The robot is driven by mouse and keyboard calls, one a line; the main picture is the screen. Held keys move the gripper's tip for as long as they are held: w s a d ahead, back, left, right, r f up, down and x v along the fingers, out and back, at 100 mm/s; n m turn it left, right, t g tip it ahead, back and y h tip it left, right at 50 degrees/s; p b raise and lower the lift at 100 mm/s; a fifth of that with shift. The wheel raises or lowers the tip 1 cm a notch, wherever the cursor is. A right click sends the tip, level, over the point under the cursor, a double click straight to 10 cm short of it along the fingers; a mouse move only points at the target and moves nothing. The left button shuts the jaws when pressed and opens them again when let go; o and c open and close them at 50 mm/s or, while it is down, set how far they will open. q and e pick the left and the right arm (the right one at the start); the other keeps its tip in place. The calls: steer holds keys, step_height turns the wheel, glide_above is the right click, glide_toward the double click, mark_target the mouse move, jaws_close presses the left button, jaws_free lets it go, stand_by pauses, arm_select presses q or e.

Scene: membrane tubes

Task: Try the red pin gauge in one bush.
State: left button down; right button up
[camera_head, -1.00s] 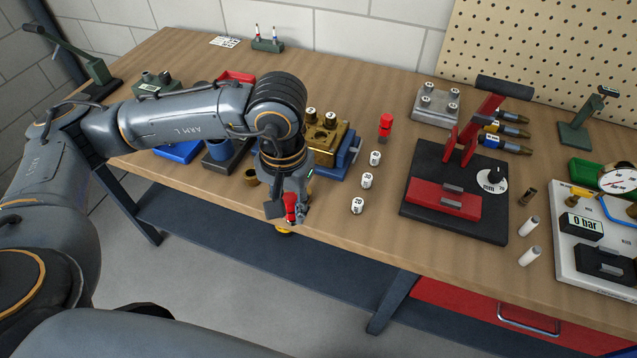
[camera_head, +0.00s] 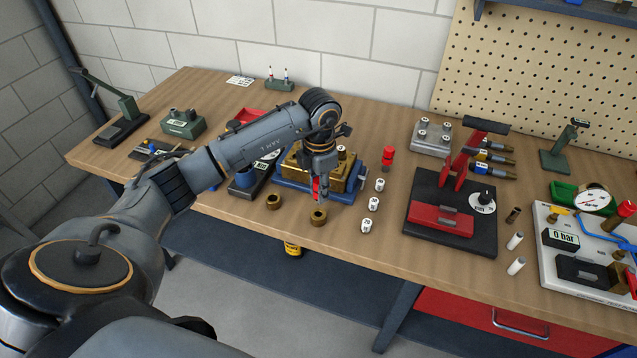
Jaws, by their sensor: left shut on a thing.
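My left gripper (camera_head: 318,190) is shut on the red pin gauge (camera_head: 316,185), of which only a small red part shows between the fingers. It holds the gauge just behind and above a brass bush (camera_head: 318,217) near the table's front edge. Whether the gauge's lower end touches anything cannot be told. A second brass bush (camera_head: 273,202) stands to the left, apart from the gripper. Both bushes show a dark bore on top. My right gripper is not in view.
A brass block (camera_head: 350,172) on a blue base stands right behind the gripper. To its right are white numbered cylinders (camera_head: 367,226) and a red upright piece (camera_head: 388,158). A black-and-red press (camera_head: 443,220) stands further right.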

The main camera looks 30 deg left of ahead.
arm_select(q)
steer(key=shift+a+f, duration=0.1)
steer(key=shift+w, duration=0.1)
steer(key=shift+f+b, duration=0.15)
steer(key=shift+b, duration=0.15)
step_height(320, 180, down, 4)
steer(key=b, duration=0.3)
steer(key=shift+r, duration=0.2)
steer(key=shift+f+b, duration=0.3)
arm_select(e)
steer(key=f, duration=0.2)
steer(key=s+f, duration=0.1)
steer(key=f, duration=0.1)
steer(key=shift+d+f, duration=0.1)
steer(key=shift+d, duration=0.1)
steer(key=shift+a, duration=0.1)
arm_select(q)
steer(key=shift+b, duration=0.3)
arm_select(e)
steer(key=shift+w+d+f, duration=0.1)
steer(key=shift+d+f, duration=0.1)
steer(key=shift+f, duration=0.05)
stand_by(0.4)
arm_select(q)
steer(key=shift+f, duration=0.25)
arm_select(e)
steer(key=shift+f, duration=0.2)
